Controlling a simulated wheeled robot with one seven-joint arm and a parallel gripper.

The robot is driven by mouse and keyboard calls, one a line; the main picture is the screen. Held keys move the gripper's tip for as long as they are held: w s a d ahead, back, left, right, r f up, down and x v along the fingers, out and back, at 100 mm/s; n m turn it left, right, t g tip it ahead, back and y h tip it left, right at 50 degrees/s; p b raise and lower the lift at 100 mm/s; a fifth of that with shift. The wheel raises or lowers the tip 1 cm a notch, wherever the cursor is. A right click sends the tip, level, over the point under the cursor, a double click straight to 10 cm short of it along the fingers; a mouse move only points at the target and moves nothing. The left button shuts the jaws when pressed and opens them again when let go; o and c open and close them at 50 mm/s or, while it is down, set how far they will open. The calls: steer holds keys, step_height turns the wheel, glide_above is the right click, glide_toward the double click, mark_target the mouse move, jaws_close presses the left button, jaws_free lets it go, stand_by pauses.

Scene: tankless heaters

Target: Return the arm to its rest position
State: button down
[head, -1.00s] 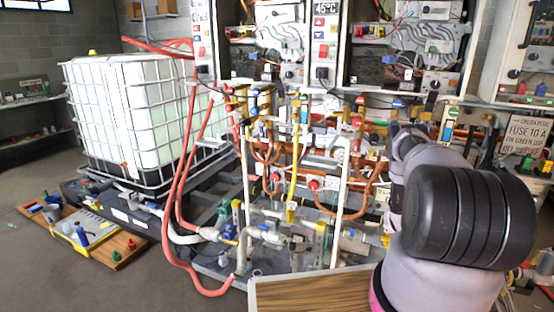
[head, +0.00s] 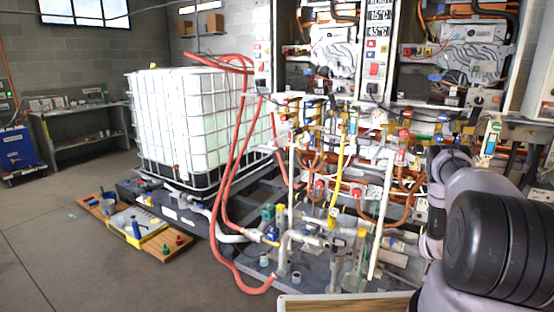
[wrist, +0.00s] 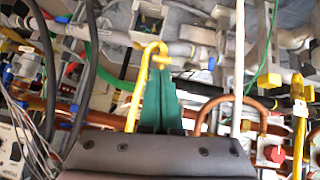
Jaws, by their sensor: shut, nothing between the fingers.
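In the head view my arm is folded at the right edge, in front of the heater pipework (head: 345,200). My gripper's end cannot be made out there. In the wrist view my gripper (wrist: 165,92) shows as two green fingers close together above its dark body, shut with nothing held. A hooked yellow pipe (wrist: 134,92) shows right beside the fingers on their left. Whether it touches them I cannot tell.
A caged white tank (head: 195,120) stands left of the pipework, with red hoses (head: 232,165) looping to the floor. A wooden board (head: 102,207) with tools lies on the floor. A wooden surface (head: 345,303) is close in front. Open floor lies at left.

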steer(key=w+a+r, duration=0.2)
steer(key=w+r, duration=0.1)
steer(key=r, duration=0.5)
steer(key=w+a+r+y, duration=0.1)
steer(key=w+r, duration=0.2)
steer(key=r, duration=0.5)
steer(key=w+a+r, duration=0.2)
steer(key=w+r, duration=0.1)
steer(key=r, duration=0.5)
steer(key=s+a+r+y, duration=0.1)
steer(key=s+a+r, duration=0.1)
steer(key=a+r, duration=0.5)
steer(key=s+a+r+y, duration=0.1)
steer(key=a+r, duration=0.1)
steer(key=r, duration=1)
steer(key=s+a+r, duration=0.2)
steer(key=a+r, duration=0.3)
steer(key=r, duration=0.4)
steer(key=s+a+r+y, duration=0.3)
steer(key=s+a+r, duration=1.2)
steer(key=s+r, duration=0.25)
steer(key=s+a+y, duration=0.1)
steer(key=s+a, duration=0.3)
steer(key=s, duration=0.7)
steer(key=s+a+n, duration=0.1)
steer(key=s+a, duration=0.3)
steer(key=s, duration=0.7)
steer(key=shift+s+a+r+y, duration=0.25)
steer(key=shift+s+r+y, duration=0.1)
steer(key=shift+y, duration=0.05)
